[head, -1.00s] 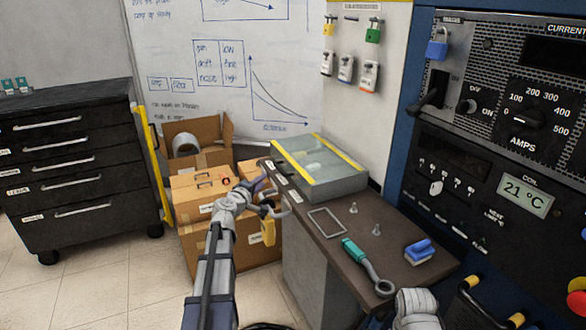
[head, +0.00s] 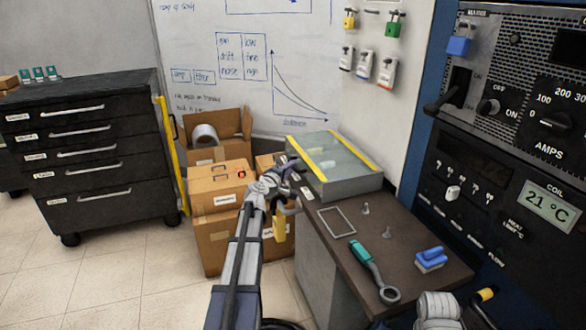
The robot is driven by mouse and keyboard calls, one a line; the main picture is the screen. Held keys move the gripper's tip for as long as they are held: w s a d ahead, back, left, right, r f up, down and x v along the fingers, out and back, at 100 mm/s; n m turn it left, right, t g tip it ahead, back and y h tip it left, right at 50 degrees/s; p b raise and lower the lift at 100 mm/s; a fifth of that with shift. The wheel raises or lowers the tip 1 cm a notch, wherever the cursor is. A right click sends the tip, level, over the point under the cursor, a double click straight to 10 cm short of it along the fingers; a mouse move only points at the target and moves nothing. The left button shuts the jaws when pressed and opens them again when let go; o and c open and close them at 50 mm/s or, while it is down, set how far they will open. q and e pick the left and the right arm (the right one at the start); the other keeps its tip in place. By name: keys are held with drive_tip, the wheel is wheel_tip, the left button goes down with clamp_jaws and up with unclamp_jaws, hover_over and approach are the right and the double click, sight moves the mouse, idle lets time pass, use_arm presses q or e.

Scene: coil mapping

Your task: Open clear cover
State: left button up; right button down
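A shallow grey box with a clear cover (head: 345,153) edged by yellow stripes sits at the far end of the dark bench. The cover lies flat and shut on the box. My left gripper (head: 294,188) is at the near left corner of the box, close to its left side. Its fingers look spread apart, with nothing clearly between them. I cannot tell whether it touches the box. A small yellow object (head: 280,228) shows just below the gripper, and I cannot tell what it hangs from.
Cardboard boxes (head: 220,198) stand left of the bench. A control panel (head: 500,150) rises at right.

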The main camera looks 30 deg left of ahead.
use_arm(q)
drive_tip(key=w, duration=0.3)
drive_tip(key=shift+a+f, duration=0.15)
drive_tip(key=shift+f, duration=0.05)
drive_tip(key=shift+c, duration=0.3)
clamp_jaws()
idle(0.9)
